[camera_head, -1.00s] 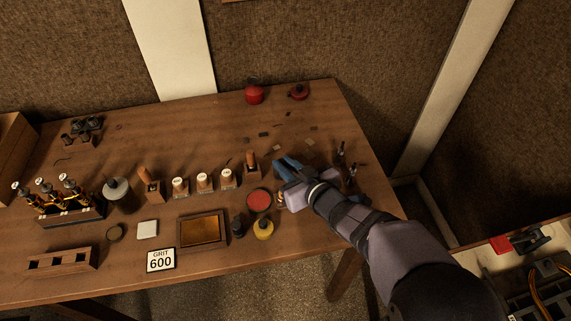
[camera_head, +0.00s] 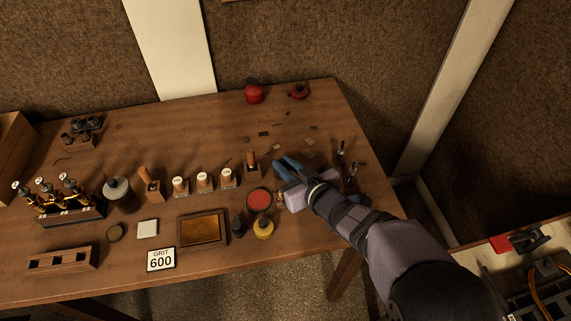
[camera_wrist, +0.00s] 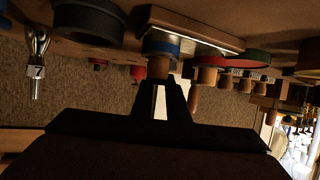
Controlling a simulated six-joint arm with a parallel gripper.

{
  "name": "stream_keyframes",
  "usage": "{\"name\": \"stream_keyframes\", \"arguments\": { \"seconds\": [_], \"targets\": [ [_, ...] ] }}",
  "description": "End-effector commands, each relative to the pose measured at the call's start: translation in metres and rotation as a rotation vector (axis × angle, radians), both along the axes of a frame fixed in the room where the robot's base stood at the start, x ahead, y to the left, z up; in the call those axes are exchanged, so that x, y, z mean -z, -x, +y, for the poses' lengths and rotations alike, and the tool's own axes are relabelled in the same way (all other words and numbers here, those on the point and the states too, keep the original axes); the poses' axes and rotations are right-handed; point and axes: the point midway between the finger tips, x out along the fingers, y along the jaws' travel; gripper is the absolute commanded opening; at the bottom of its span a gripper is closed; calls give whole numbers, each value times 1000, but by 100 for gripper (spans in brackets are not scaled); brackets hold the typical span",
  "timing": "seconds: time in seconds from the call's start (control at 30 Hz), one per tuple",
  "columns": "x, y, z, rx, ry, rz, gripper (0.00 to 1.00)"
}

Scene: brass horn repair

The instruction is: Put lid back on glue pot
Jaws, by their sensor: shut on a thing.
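In the head view my gripper (camera_head: 285,168) is low over the right part of the workbench, its fingers pointing up and left. In the wrist view, which shows the bench upside down, my gripper (camera_wrist: 160,82) is shut on a small brown knob-like piece (camera_wrist: 158,66) with a blue disc (camera_wrist: 160,46) against it. In the head view my gripper hides this piece. I cannot tell whether it is the glue pot's lid. A grey pot (camera_head: 117,195) with a pale top stands at left. A red pot (camera_head: 254,95) stands at the back. Which is the glue pot is unclear.
A red-topped round tin (camera_head: 259,200) and a yellow jar (camera_head: 263,229) are near my gripper, at its left. Small upright tools (camera_head: 341,152) are just right of my gripper. Small flat scraps lie behind it.

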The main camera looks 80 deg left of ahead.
Motion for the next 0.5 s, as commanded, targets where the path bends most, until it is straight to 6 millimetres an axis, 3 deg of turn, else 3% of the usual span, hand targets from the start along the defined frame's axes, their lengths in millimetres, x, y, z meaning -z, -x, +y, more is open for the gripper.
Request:
{"name": "stream_keyframes", "arguments": {
  "seconds": [0.3,0.33,0.4,0.5],
  "targets": [
    [0,0,0,0,-1,0,0],
    [0,0,0,0,-1,0,16],
    [0,0,0,0,-1,0,33],
    [0,0,0,0,-1,0,36]
  ]
}}
